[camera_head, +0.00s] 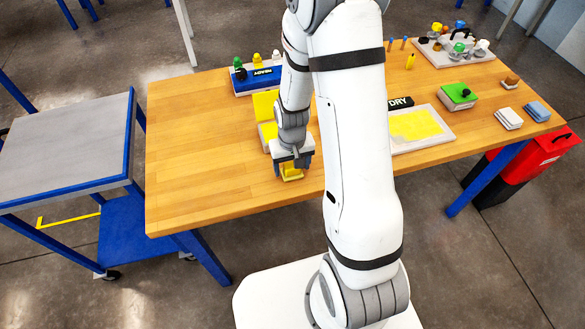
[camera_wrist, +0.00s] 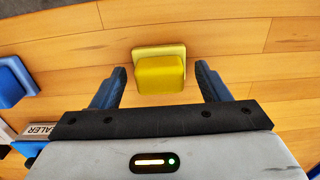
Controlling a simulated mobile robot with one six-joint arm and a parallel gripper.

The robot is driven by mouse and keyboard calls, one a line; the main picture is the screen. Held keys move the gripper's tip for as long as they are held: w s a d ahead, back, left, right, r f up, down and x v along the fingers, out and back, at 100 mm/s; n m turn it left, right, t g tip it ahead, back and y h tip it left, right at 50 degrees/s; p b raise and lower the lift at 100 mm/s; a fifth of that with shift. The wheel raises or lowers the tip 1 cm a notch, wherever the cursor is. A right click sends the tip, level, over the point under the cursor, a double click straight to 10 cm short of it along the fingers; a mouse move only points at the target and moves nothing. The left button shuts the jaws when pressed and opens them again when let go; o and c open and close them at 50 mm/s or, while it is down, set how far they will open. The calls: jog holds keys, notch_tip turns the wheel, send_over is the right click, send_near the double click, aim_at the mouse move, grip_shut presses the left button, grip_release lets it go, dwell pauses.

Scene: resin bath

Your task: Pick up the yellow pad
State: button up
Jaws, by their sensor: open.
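The yellow pad (camera_wrist: 160,74) is a small block on a paler yellow base and lies on the wooden table. In the wrist view it sits between and slightly beyond the two blue fingers of my gripper (camera_wrist: 160,88), with a gap on each side. In the head view the pad (camera_head: 291,174) shows just below my gripper (camera_head: 293,163), near the table's front edge. My gripper is open and empty. My gripper hides part of the pad in the head view.
Just behind the gripper is a pale box (camera_head: 267,134) with a yellow panel (camera_head: 265,103). A blue rack (camera_head: 243,85) with several bottles stands at the back. A pale tray (camera_head: 447,134) with a yellow sheet lies right of my arm. The table's left part (camera_head: 190,150) is clear.

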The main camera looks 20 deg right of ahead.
aim_at(292, 165)
jog(key=shift+c, duration=0.3)
jog(key=c, duration=1.1)
notch_tip(292, 165, up, 10)
jog(key=shift+b, duration=0.7)
jog(key=o, duration=0.5)
jog(key=c, duration=0.3)
